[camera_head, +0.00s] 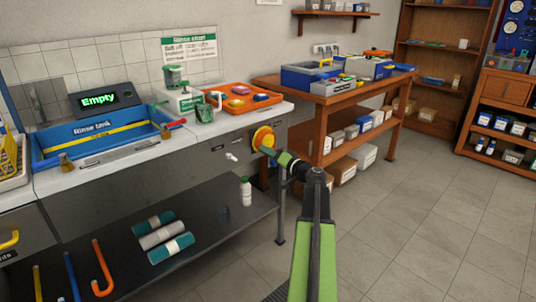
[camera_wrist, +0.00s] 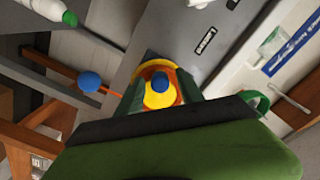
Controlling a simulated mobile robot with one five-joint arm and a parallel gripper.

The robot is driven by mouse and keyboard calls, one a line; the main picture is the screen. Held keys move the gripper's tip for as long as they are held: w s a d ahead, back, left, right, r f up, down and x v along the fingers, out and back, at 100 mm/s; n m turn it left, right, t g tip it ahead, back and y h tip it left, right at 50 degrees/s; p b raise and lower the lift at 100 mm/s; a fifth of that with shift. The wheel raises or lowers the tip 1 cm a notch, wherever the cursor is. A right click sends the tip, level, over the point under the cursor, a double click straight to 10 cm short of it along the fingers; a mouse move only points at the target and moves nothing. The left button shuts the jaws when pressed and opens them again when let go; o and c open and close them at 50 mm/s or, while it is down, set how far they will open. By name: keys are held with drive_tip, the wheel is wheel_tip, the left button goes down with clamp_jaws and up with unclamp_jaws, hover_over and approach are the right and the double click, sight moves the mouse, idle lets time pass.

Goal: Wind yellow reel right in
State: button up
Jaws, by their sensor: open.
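The yellow reel (camera_head: 263,138) is on the grey front panel of the bench, below the right end of the counter. In the wrist view, it shows as a yellow and orange disc (camera_wrist: 157,99) with a blue centre. My gripper (camera_head: 272,154) is at the reel's lower right in the head view. In the wrist view, the open green fingers of my gripper (camera_wrist: 160,92) lie on either side of the reel's face. I cannot tell whether they touch it. A blue ball (camera_wrist: 90,82) on a thin orange rod shows left of the reel.
A blue rinse tank (camera_head: 100,140) and an orange tray (camera_head: 243,97) stand on the counter. A white bottle (camera_head: 246,191) with a green cap stands on the lower shelf. A wooden bench (camera_head: 330,98) is close behind my gripper. The floor at right is clear.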

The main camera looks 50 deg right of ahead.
drive_tip(key=shift+c, duration=0.4)
clamp_jaws()
drive_tip(key=m, duration=0.1)
drive_tip(key=r+m+p, duration=0.1)
drive_tip(key=shift+a+r+m, duration=0.15)
drive_tip(key=shift+a+m, duration=0.05)
drive_tip(key=shift+m, duration=0.2)
drive_tip(key=m, duration=0.1)
drive_tip(key=m+p, duration=0.1)
drive_tip(key=shift+r+m, duration=0.3)
drive_tip(key=shift+o, duration=0.4)
unclamp_jaws()
